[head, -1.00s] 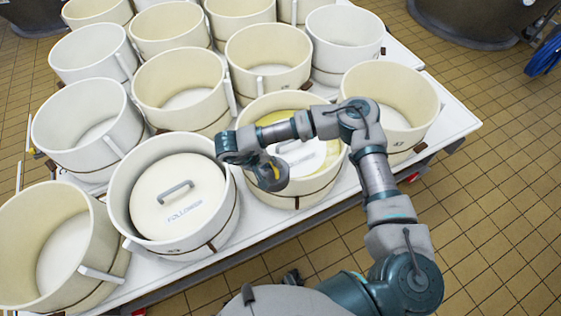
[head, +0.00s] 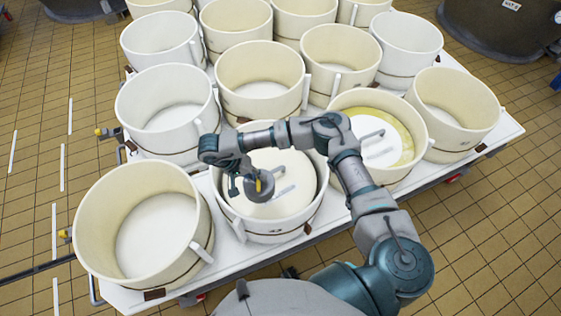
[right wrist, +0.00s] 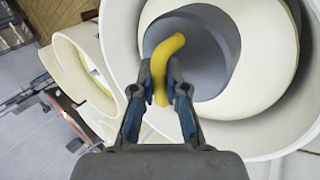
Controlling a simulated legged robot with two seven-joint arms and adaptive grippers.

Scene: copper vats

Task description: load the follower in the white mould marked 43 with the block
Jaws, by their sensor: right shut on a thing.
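A white mould (head: 272,228) stands at the front middle of the table in the head view; the mark on its front is too small to read. A cream follower (head: 296,168) with a grey handle lies inside it. My right gripper (right wrist: 166,95) is shut on the yellow handle of a grey round block (right wrist: 208,62). The block (head: 260,191) is over the left part of the follower in the head view; I cannot tell whether they touch. The follower (right wrist: 268,50) shows around the block in the right wrist view. My left gripper is not in view.
An empty mould (head: 143,228) stands to the left. To the right, another mould (head: 373,178) holds a white follower and yellowish liquid. Several more moulds fill the white table (head: 490,143) behind. Tiled floor (head: 480,240) is open at the right.

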